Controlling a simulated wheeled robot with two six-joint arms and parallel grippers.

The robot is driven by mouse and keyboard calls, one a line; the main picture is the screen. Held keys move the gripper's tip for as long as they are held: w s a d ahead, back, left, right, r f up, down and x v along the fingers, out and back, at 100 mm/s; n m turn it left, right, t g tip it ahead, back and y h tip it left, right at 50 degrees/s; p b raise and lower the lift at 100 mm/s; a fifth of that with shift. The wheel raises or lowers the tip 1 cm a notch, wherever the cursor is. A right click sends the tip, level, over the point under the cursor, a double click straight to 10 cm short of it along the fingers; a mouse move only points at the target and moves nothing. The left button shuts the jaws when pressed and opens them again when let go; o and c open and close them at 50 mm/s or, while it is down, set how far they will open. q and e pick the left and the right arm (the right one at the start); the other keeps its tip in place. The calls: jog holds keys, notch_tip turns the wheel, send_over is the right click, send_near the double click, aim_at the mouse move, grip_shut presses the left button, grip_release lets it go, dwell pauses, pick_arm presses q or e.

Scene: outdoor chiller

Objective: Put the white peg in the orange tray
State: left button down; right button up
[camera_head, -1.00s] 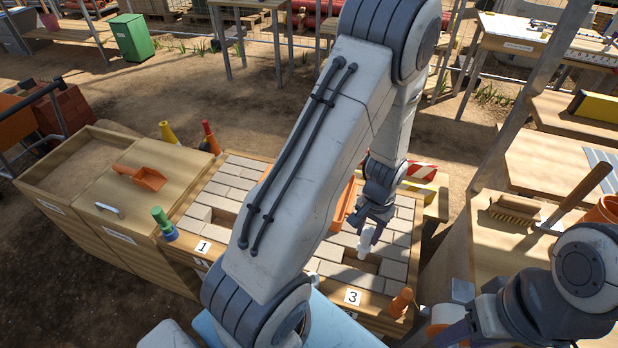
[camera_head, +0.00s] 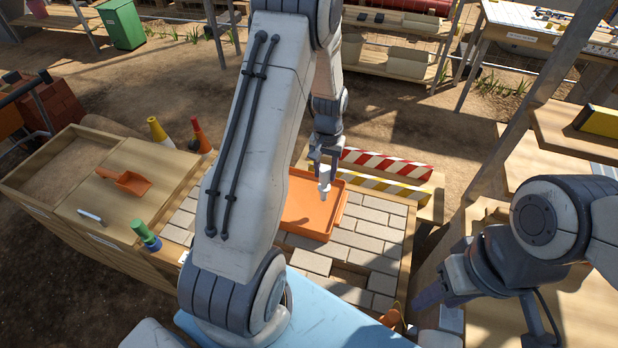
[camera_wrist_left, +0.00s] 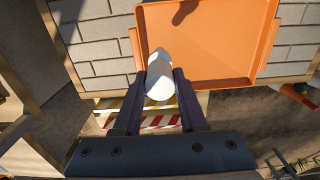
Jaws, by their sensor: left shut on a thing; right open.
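My left gripper (camera_head: 326,172) is shut on the white peg (camera_head: 324,182) and holds it up near the right side of the orange tray (camera_head: 306,226). In the left wrist view the peg (camera_wrist_left: 160,76) sits between the two fingers, and it overlaps the near edge of the tray (camera_wrist_left: 215,40). I cannot tell exactly how high above the tray it is. My own left arm hides the left part of the tray in the head view. My right gripper (camera_head: 425,305) is low at the right, partly cut off by the view of my arm.
Grey paving bricks (camera_head: 365,238) surround the tray on the wooden table. Red-white and yellow-white striped barriers (camera_head: 385,163) stand behind it. An orange scoop (camera_head: 126,182) lies on a wooden box at the left.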

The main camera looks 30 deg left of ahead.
pick_arm(q)
jog(key=w+a+f+p, duration=0.1)
jog(key=a+f, duration=0.3)
jog(key=f, duration=0.3)
jog(key=shift+a+p, duration=0.35)
jog(key=shift+f, duration=0.1)
jog(key=shift+c, duration=2.3)
grip_release()
